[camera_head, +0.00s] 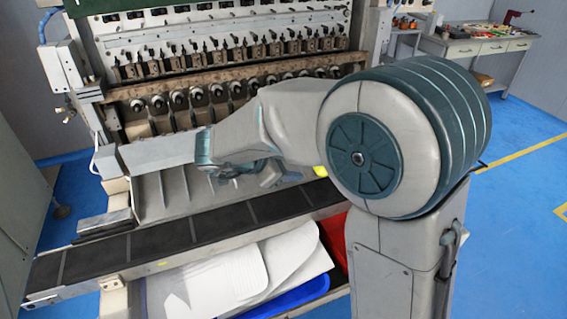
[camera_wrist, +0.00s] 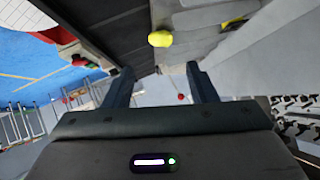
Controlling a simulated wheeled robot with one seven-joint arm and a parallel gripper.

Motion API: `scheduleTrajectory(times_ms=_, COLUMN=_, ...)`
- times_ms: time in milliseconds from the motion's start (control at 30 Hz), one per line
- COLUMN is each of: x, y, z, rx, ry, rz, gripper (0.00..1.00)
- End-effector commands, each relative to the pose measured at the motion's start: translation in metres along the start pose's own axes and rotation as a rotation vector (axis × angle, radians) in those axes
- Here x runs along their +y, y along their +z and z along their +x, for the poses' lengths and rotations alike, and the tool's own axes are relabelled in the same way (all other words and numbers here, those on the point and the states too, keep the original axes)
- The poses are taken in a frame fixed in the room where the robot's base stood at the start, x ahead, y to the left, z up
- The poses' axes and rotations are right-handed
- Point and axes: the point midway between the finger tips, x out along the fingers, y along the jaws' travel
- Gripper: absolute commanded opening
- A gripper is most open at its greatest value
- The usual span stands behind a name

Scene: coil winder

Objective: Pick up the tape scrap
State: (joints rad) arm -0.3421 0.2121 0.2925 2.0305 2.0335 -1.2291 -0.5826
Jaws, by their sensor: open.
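A small yellow piece (camera_wrist: 160,39), which may be the tape scrap, shows in the wrist view just beyond and between my fingertips. It lies at the edge of a dark strip and a grey surface. A yellow bit (camera_head: 320,171) also shows in the head view, partly hidden by my arm. My gripper (camera_wrist: 159,69) is open with nothing between its fingers. In the head view my gripper (camera_head: 262,172) is over the machine's grey sloped tray, partly hidden by my arm. A small red bit (camera_wrist: 181,97) shows farther back between the fingers. I cannot tell which piece is the tape scrap.
The coil winder (camera_head: 210,55) with its row of spindles stands behind my gripper. A dark segmented ledge (camera_head: 190,232) runs along its front. Below are white sheets (camera_head: 240,275), a blue tray (camera_head: 290,300) and a red bin (camera_head: 335,240). A workbench (camera_head: 475,45) stands at back right.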

Motion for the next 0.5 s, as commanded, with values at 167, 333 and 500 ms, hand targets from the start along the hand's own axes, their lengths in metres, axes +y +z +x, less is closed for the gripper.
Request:
scheduleTrajectory(times_ms=167, x=0.001, y=0.000, z=0.034, rx=0.001, ry=0.005, rz=0.000, gripper=0.52)
scheduleTrajectory(times_ms=333, x=0.002, y=0.001, z=0.068, rx=0.000, ry=0.005, rz=-0.001, gripper=0.52)
scheduleTrajectory(times_ms=500, x=0.001, y=0.001, z=0.098, rx=-0.001, ry=0.003, rz=-0.001, gripper=0.52)
